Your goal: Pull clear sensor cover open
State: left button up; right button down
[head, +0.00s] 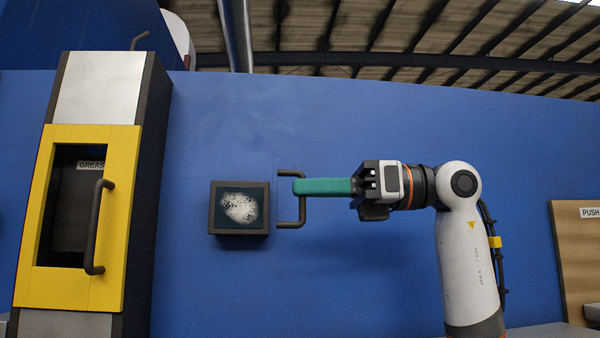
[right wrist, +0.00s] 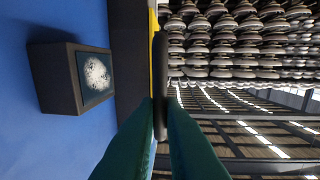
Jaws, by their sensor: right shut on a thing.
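The sensor is a dark box (head: 239,229) on the blue wall, with a white speckled face; it also shows at the left of the right wrist view (right wrist: 75,90). The clear cover is hardly visible; only a faint edge shows beside the box, so I cannot tell how far open it stands. Its dark C-shaped handle (head: 302,210) is right of the box. My right gripper (head: 298,187), with long green fingers, reaches in from the right and is shut on the handle. In the right wrist view the handle bar (right wrist: 160,80) is between the fingertips (right wrist: 160,108). My left gripper is not in view.
A tall cabinet with a yellow door frame (head: 122,190), a dark handle (head: 95,225) and a GREASE label stands at the left. A wooden panel (head: 572,250) with a PUSH label is at the far right. The blue wall around the box is clear.

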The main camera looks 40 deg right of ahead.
jog(key=shift+d+r+p, duration=0.2)
jog(key=shift+d+p, duration=0.15)
jog(key=shift+d, duration=0.55)
jog(key=shift+d+y, duration=0.1)
jog(key=shift+y, duration=0.2)
jog(key=c, duration=1.9)
grip_release()
jog(key=o, duration=0.4)
jog(key=shift+w+f+g, duration=0.15)
jog(key=shift+w+g, duration=0.15)
jog(key=shift+w, duration=0.05)
jog(key=shift+c, duration=0.2)
jog(key=v, duration=1.1)
jog(key=shift+s+b, duration=0.2)
jog(key=shift+b, duration=0.25)
jog(key=shift+d+f, duration=0.1)
jog(key=shift+d, duration=0.1)
